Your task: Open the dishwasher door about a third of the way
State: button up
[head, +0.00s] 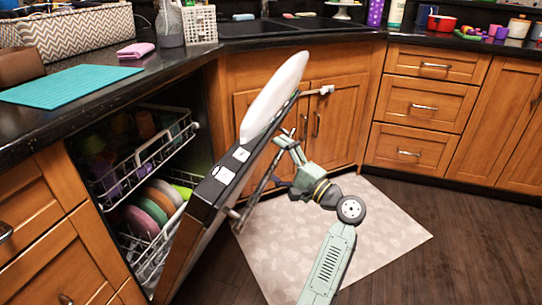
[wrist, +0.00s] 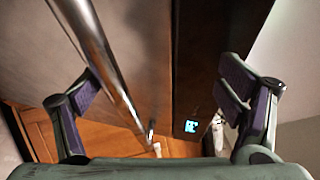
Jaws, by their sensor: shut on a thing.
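The dishwasher door (head: 208,222) is tilted outward, partly open, with racks of dishes showing behind it. Its dark top strip (wrist: 190,70) has a small lit display in the wrist view. My gripper (head: 283,158) is at the upper part of the door, near the handle. In the wrist view its widely spaced fingers (wrist: 160,97) straddle the bar and the top strip. The exact contact points are hard to see.
The upper rack (head: 150,150) and lower rack (head: 150,250) hold several dishes. A light mat (head: 370,235) covers the floor in front. Wooden cabinets and drawers (head: 420,105) line the back right.

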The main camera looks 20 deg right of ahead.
jog(key=shift+o, duration=0.4)
jog(key=s+d, duration=0.1)
jog(key=s+r, duration=0.1)
jog(key=s+d, duration=0.1)
jog(key=shift+s+d+r, duration=0.2)
jog(key=shift+d+r, duration=0.05)
jog(key=shift+d, duration=0.1)
jog(key=shift+s+d+r+t, duration=0.2)
jog(key=shift+s+d+t, duration=0.1)
jog(key=shift+s, duration=0.2)
jog(key=c, duration=0.7)
jog(key=shift+s+d+f, duration=0.1)
jog(key=shift+s+f, duration=0.25)
jog(key=shift+f, duration=0.2)
jog(key=shift+c, duration=0.3)
jog(key=v, duration=0.4)
jog(key=shift+s+f, duration=0.2)
jog(key=shift+s, duration=0.15)
jog(key=shift+r+p, duration=0.1)
jog(key=shift+p, duration=0.3)
